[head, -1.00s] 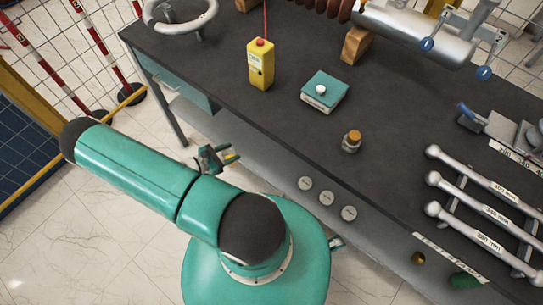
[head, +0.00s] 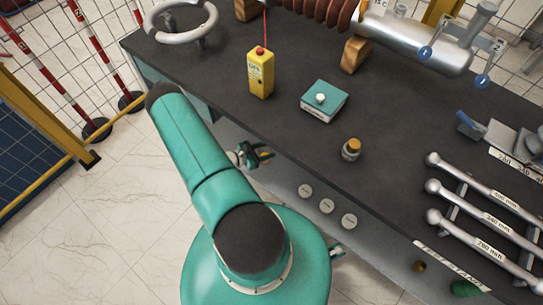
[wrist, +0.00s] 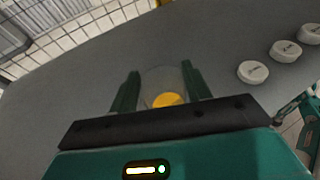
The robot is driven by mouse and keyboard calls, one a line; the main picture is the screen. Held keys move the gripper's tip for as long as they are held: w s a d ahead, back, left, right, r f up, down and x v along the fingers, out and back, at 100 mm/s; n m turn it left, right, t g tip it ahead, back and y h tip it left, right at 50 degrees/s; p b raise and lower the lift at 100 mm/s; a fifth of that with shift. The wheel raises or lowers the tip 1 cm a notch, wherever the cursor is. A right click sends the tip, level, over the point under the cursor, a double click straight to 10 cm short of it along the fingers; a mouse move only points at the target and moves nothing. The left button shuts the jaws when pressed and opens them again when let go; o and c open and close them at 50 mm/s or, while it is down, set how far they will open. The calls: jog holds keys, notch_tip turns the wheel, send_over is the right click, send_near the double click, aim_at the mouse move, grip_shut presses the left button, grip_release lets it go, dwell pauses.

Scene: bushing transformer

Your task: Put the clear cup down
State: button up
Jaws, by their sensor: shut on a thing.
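My gripper (wrist: 159,80) shows in the wrist view with its two green fingers on either side of the clear cup (wrist: 161,77). The cup is see-through, with a yellow-orange patch (wrist: 168,100) at its near end. The fingers are shut on it. In the head view my gripper (head: 262,155) is small, beside the front edge of the dark bench (head: 240,118). The cup cannot be clearly made out there.
On the bench stand an orange-capped jar (head: 351,150), a teal device (head: 324,101) and a yellow box (head: 260,73). Three white labelled discs (head: 327,206) lie on the grey front strip. Metal rods (head: 485,205) lie at right. Dark bench top around the jar is clear.

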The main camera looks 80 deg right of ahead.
aim_at(270, 152)
jog(key=f, duration=0.1)
jog(key=s+d+f, duration=0.1)
jog(key=f, duration=0.1)
jog(key=shift+s+d, duration=0.3)
jog(key=shift+s, duration=0.05)
jog(key=f, duration=0.3)
jog(key=shift+s+d+f, duration=0.1)
jog(key=shift+s+d, duration=0.15)
jog(key=shift+s, duration=0.1)
jog(key=shift+f, duration=0.3)
jog(key=o, duration=1)
jog(key=shift+c, duration=0.2)
jog(key=v, duration=1.2)
jog(key=shift+r, duration=0.15)
jog(key=shift+w, duration=0.1)
